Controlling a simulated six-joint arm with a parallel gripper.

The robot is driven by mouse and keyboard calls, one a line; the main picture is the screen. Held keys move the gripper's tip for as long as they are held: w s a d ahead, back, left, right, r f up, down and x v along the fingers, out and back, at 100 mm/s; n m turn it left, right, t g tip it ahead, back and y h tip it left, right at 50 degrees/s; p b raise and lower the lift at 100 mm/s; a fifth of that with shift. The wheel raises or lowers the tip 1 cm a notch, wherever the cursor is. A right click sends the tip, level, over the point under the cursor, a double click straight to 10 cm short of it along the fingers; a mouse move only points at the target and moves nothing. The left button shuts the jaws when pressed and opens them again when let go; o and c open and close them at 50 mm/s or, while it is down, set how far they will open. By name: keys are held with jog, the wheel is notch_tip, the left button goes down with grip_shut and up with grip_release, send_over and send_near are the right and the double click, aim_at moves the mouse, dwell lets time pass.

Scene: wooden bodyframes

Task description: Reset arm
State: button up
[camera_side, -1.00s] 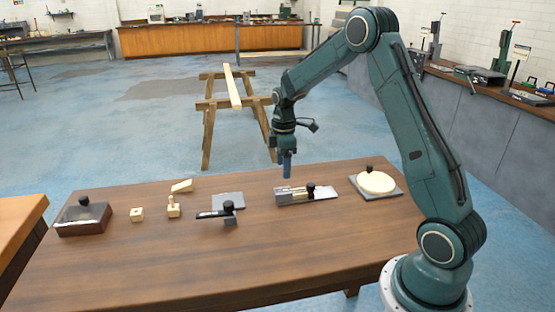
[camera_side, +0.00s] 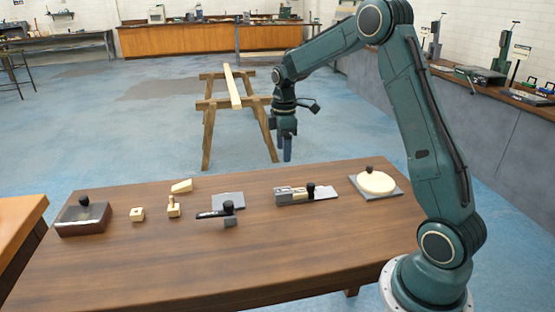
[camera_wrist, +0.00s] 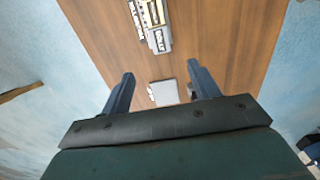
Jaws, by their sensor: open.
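My gripper (camera_side: 287,155) hangs above the far edge of the wooden table in the side view, pointing down and apart from everything on the table. In the wrist view its two blue fingers (camera_wrist: 160,90) are spread wide with nothing between them that they touch. Below it in the side view lies a grey plate with a pale wooden piece and a black knob (camera_side: 308,193). A fixture of this kind also shows at the top of the wrist view (camera_wrist: 152,22).
The brown table (camera_side: 150,270) also holds a dark box (camera_side: 84,219), small wooden blocks (camera_side: 137,214), a grey plate with a black-knobbed tool (camera_side: 228,207), and a pale disc (camera_side: 376,182) on a grey plate. The table's front is clear. A wooden sawhorse (camera_side: 208,135) stands behind.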

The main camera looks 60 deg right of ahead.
jog(key=s+a+r+m+t, duration=0.3)
jog(key=s+a+r+m, duration=0.1)
jog(key=s+a+r, duration=0.75)
jog(key=s+a+r+m+t, duration=0.1)
jog(key=s+a+m, duration=0.4)
jog(key=s, duration=1)
jog(key=shift+a+r+t, duration=0.15)
jog(key=shift+a+t, duration=0.65)
jog(key=shift+a, duration=0.5)
